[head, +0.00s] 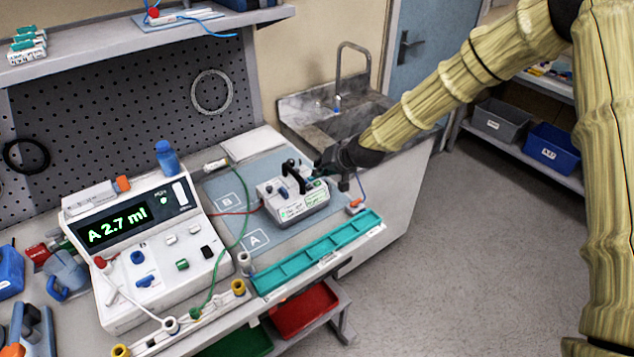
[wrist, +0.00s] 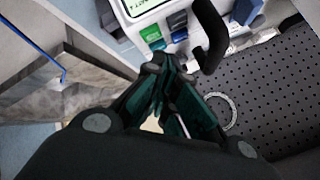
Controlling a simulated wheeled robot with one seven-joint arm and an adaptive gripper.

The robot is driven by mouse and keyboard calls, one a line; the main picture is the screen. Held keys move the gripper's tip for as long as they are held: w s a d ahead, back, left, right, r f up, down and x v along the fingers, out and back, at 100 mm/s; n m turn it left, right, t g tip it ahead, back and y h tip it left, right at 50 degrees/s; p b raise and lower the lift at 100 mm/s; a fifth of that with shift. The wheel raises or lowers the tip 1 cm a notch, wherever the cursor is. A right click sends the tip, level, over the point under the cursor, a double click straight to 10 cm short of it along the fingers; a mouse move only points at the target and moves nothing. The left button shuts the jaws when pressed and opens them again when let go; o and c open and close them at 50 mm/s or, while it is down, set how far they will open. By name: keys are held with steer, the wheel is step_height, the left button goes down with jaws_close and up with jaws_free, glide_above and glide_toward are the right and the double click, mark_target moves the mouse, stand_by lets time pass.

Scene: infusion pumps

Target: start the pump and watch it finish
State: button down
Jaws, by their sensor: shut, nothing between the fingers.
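A small white infusion pump (head: 298,208) with a black handle and a lit pale screen stands on the blue-grey mat (head: 228,184), near the letters A and B. Its screen text is too small to read. A larger white instrument (head: 165,262) to its left shows "A 2.7 ml" in green. My gripper (head: 322,174) is shut and empty at the pump's right rear side.
A teal tray (head: 318,255) lies along the bench's front edge. A blue bottle (head: 167,157) stands behind the instrument. A sink (head: 335,120) is behind my arm; open floor lies to the right.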

mark_target(320, 181)
steer(key=shift+r+p, duration=0.9)
steer(key=shift+r, duration=1.4)
steer(key=shift+f, duration=0.1)
